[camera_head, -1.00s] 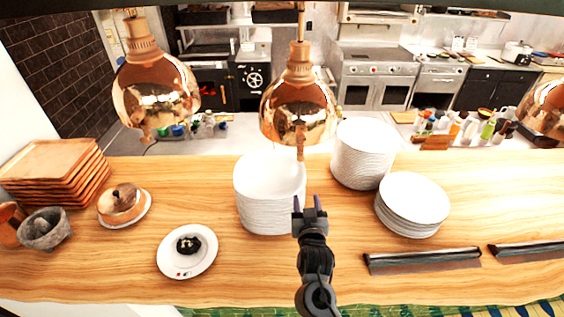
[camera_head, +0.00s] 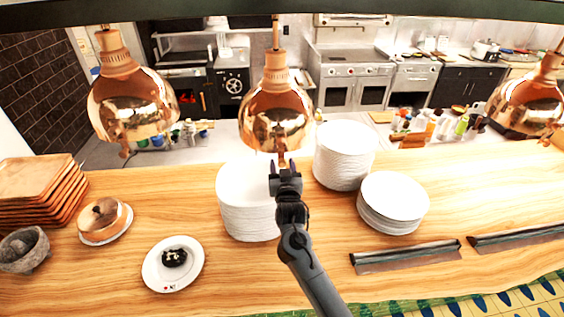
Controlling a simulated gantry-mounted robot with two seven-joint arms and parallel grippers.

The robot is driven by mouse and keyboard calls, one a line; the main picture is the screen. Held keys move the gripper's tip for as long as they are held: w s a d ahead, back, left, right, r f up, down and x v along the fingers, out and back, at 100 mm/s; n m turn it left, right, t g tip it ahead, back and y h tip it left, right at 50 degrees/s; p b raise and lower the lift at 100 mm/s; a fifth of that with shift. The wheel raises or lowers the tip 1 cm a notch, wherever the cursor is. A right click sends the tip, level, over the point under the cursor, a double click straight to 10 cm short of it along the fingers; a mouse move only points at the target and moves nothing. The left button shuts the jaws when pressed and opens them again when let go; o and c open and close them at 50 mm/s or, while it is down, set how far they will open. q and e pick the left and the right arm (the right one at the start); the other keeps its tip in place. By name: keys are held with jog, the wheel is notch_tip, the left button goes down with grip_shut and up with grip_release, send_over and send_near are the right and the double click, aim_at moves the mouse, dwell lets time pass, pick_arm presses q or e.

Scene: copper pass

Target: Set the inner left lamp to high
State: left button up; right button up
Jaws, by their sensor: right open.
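Three copper lamps hang over the counter: a left one (camera_head: 133,103), a middle one (camera_head: 275,112) and a right one (camera_head: 528,103). The middle lamp seems to be the inner left lamp. A small copper piece (camera_head: 281,157) hangs below its shade; its setting cannot be read. My right gripper (camera_head: 285,166) is open, fingers pointing up, just under the middle lamp. Its fingertips appear on either side of the hanging piece; I cannot tell whether they touch it. My left gripper does not show.
A tall plate stack (camera_head: 248,210) stands just behind and left of my right gripper. Another tall stack (camera_head: 343,158) and a lower one (camera_head: 393,203) are to the right. A plate with dark food (camera_head: 160,279) lies front left on the wooden counter (camera_head: 480,190).

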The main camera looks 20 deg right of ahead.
jog(key=shift+w+d, duration=0.2)
jog(key=shift+w, duration=0.45)
jog(key=shift+c, duration=0.3)
grip_shut()
